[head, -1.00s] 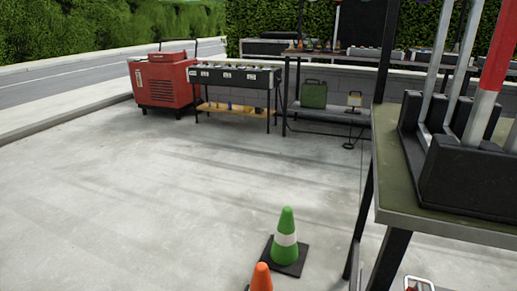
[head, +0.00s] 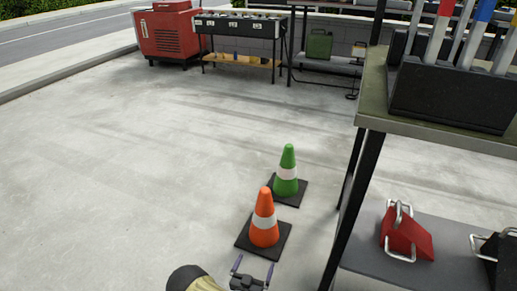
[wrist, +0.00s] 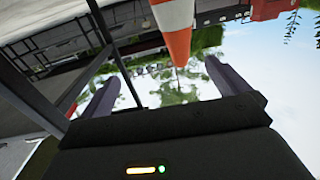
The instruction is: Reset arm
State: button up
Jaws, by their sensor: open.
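My gripper (head: 253,268) shows at the bottom edge of the head view, its two fingers spread with nothing between them. An orange cone (head: 264,220) with a white band stands upright on its black base, just beyond the fingertips and apart from them in the head view. In the wrist view the open fingers of my gripper (wrist: 162,72) frame the tip of the orange cone (wrist: 176,48), which appears upside down. How far the tip is from the fingers is unclear there.
A green cone (head: 288,172) stands behind the orange one. At right, a shelf unit (head: 440,128) carries a black holder (head: 450,97) with poles, and red (head: 408,238) and black wedges below. A red cabinet (head: 170,33) and workbench (head: 240,27) stand far back. The floor at left is clear.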

jog(key=w+d+r+g+y+p, duration=0.1)
jog(key=w+r+g+p, duration=0.15)
jog(key=r, duration=0.55)
jog(key=w+d+r+g+y+p, duration=0.1)
jog(key=d+r+g+y+p, duration=0.15)
jog(key=r, duration=0.55)
jog(key=w+r+g+y+p, duration=0.1)
jog(key=w+r+g+p, duration=0.2)
jog(key=r, duration=0.6)
jog(key=s+d+r+n+g+p, duration=0.1)
jog(key=s+d+r+g+p, duration=0.1)
jog(key=s+d+r, duration=0.45)
jog(key=s+d+r+n+g+y+p, duration=0.1)
jog(key=s+d+r+n+g+p, duration=0.15)
jog(key=s+r, duration=0.7)
jog(key=s+d+r+g+p, duration=0.25)
jog(key=s+d+r, duration=0.25)
jog(key=s+r, duration=0.25)
notch_tip(320, 180, up, 38)
jog(key=w+p, duration=0.1)
jog(key=p, duration=3.7)
jog(key=shift+a+t, duration=0.3)
jog(key=shift+a, duration=0.05)
